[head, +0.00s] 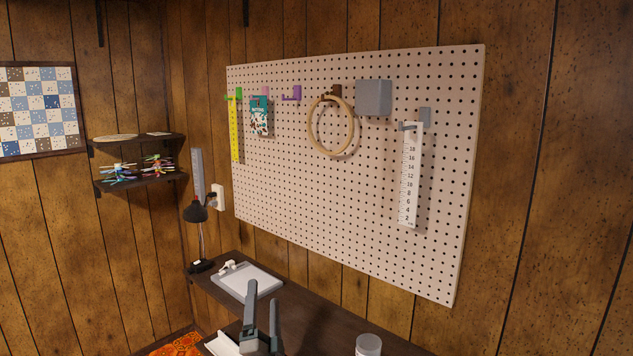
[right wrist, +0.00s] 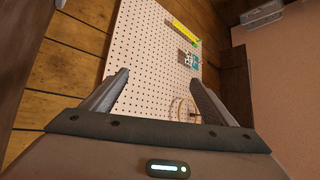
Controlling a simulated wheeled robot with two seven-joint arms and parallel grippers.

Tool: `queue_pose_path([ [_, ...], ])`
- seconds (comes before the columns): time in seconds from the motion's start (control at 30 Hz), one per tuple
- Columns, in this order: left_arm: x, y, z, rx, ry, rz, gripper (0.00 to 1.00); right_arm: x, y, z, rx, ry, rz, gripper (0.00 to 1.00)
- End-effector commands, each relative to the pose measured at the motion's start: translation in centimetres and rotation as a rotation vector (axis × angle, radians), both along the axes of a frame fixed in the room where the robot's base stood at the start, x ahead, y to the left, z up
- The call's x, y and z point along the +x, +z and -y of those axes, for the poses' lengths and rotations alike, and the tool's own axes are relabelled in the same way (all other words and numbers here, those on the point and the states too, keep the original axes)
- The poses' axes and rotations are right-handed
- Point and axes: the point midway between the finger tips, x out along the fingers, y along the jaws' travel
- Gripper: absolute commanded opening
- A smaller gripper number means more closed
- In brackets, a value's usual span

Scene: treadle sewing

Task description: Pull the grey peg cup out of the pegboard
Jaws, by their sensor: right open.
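The grey peg cup (head: 374,98) is a plain box-like holder on the upper right part of the white pegboard (head: 300,185). It sits between the wooden hoop and the white ruler. My right gripper (head: 263,294) is low in the head view, well below and left of the cup, and touches nothing on the board. In the right wrist view the gripper (right wrist: 160,78) is open and empty, with the pegboard (right wrist: 145,45) some way beyond its fingers. I cannot make out the cup in that view. My left gripper is not in view.
A wooden hoop (head: 330,126) hangs left of the cup, and a white ruler (head: 410,178) hangs on a grey hook right of it. A yellow ruler (head: 235,130) hangs far left. A dark shelf (head: 310,305) below holds a tray (head: 246,280), a lamp (head: 197,212) and a jar (head: 368,345).

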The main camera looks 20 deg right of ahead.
Motion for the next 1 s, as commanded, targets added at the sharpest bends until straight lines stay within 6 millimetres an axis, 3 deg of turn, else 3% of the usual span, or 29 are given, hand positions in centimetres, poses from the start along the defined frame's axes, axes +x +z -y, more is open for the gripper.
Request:
queue_pose_path([
  [0.03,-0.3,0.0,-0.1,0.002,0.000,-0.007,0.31,0.6,4.2,0.7,0.061,-0.019,0.074,0.80],
  [0.23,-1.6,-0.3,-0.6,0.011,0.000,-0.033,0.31,0.6,17.7,4.4,0.338,-0.086,0.354,0.80],
  [0.5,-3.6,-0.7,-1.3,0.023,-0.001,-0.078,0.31,-2.9,34.9,9.3,0.819,-0.137,0.755,0.80],
  [0.7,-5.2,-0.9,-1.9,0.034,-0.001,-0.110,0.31,-6.1,44.1,10.9,1.199,-0.122,0.982,0.80],
  [0.83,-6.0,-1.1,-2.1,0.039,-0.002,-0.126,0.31,-7.7,48.0,10.8,1.401,-0.100,1.065,0.80],
  [1.0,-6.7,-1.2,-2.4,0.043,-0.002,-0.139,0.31,-8.9,50.7,10.4,1.561,-0.075,1.114,0.80],
])
